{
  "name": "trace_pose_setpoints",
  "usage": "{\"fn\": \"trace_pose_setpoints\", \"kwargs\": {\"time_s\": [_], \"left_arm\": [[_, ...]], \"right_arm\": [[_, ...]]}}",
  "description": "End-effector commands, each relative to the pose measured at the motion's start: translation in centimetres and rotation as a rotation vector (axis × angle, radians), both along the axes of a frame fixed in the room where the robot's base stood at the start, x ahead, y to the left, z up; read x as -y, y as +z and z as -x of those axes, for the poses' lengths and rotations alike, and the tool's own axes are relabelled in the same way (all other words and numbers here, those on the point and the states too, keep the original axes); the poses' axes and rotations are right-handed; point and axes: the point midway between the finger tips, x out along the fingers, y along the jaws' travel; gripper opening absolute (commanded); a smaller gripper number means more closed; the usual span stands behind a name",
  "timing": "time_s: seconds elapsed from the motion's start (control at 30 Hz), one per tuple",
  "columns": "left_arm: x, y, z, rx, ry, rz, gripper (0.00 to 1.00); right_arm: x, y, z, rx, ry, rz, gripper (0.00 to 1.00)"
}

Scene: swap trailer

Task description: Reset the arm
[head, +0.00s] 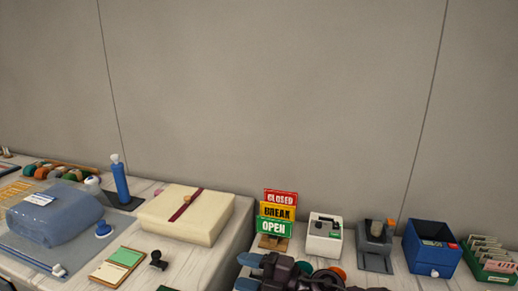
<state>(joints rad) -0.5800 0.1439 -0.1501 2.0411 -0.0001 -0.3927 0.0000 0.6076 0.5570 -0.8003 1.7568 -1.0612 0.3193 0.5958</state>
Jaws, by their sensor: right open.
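My right gripper (248,272) is at the bottom edge of the head view, in front of the sign stand. Its two blue fingertips point left and stand apart, with nothing seen between them. The dark wrist and arm (300,277) run off to the bottom right, and the lower part is cut off by the frame. My left gripper is not in view.
Behind my right gripper stand a CLOSED/BREAK/OPEN sign (277,213), a white box (324,236), a grey device (374,246) and a blue box (432,247). To its left are a cream package (187,213), a black stamp (158,261) and a blue bundle (52,214).

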Motion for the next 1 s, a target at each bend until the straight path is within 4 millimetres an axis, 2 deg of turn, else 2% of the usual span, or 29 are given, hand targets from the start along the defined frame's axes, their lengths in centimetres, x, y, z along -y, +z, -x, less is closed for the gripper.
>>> {"fn": "trace_pose_setpoints", "kwargs": {"time_s": [0.13, 0.27, 0.43, 0.57, 0.67, 0.8, 0.9, 1.0], "left_arm": [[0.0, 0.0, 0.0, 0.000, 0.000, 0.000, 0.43], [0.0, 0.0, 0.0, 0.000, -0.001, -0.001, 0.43], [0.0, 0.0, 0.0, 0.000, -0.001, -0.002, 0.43], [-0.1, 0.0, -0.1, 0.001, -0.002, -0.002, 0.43], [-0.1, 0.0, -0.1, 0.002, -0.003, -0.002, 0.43], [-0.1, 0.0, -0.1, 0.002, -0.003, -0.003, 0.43], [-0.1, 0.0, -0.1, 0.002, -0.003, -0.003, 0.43], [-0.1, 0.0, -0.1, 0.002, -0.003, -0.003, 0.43]], "right_arm": [[2.4, 1.1, 0.2, -0.115, -0.256, -0.218, 0.51], [5.9, 0.8, 0.2, -0.240, -0.497, -0.354, 0.51], [11.8, -1.6, 1.3, -0.440, -0.823, -0.460, 0.51], [16.6, -4.4, 3.5, -0.619, -1.063, -0.491, 0.51], [20.0, -7.0, 6.3, -0.772, -1.237, -0.484, 0.51], [24.2, -10.6, 11.5, -1.004, -1.455, -0.438, 0.51], [26.5, -12.6, 15.9, -1.171, -1.579, -0.383, 0.51], [27.8, -13.7, 19.4, -1.302, -1.657, -0.329, 0.51]]}}
